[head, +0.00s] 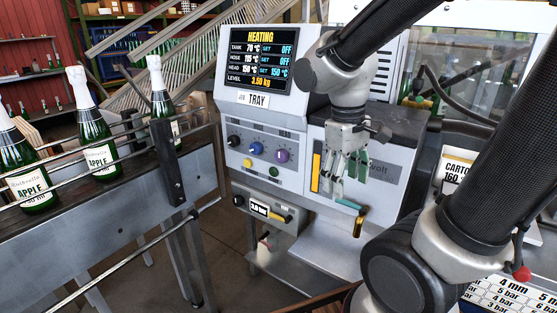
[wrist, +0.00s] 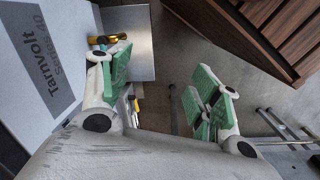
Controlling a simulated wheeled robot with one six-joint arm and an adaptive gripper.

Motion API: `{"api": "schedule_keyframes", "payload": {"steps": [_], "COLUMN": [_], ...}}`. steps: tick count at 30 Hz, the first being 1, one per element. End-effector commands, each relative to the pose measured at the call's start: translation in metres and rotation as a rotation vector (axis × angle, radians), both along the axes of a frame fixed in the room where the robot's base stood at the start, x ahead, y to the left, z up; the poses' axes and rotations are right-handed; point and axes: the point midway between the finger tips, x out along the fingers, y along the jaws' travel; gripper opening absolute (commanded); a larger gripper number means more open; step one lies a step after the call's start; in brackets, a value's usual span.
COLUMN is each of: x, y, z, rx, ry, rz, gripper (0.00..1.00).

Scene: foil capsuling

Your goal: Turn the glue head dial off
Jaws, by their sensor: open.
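The glue machine's control panel (head: 265,155) has a row of three dials: a black dial (head: 233,140) at left, a blue dial (head: 256,149) in the middle and a purple dial (head: 282,156) at right. The screen (head: 260,62) reads HEATING, with tank and hose set to OFF and head set to 150 °C. My gripper (head: 347,178) is open and empty, right of the dials and in front of the machine's lower front, touching no dial. The wrist view shows its green-padded fingers (wrist: 165,85) spread apart; no dial shows there.
A yellow button (head: 247,163) and a green button (head: 273,171) sit below the dials. A gauge box (head: 265,210) is lower down. A brass-coloured nozzle (head: 358,226) hangs below my gripper. A conveyor (head: 110,190) with bottles runs along the left.

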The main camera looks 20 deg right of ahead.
Motion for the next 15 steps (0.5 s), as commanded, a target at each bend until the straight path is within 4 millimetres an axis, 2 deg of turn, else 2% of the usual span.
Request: {"api": "schedule_keyframes", "payload": {"steps": [3, 8, 11, 15], "x": [0.016, 0.045, 0.070, 0.114], "y": [0.001, -0.002, -0.002, 0.009], "z": [-0.029, -0.059, -0.077, -0.102], "rx": [-0.148, -0.393, -0.569, -0.839], "ry": [0.169, 0.369, 0.477, 0.589], "rz": [0.154, 0.386, 0.547, 0.786], "gripper": [0.63, 0.63, 0.63, 0.63]}}
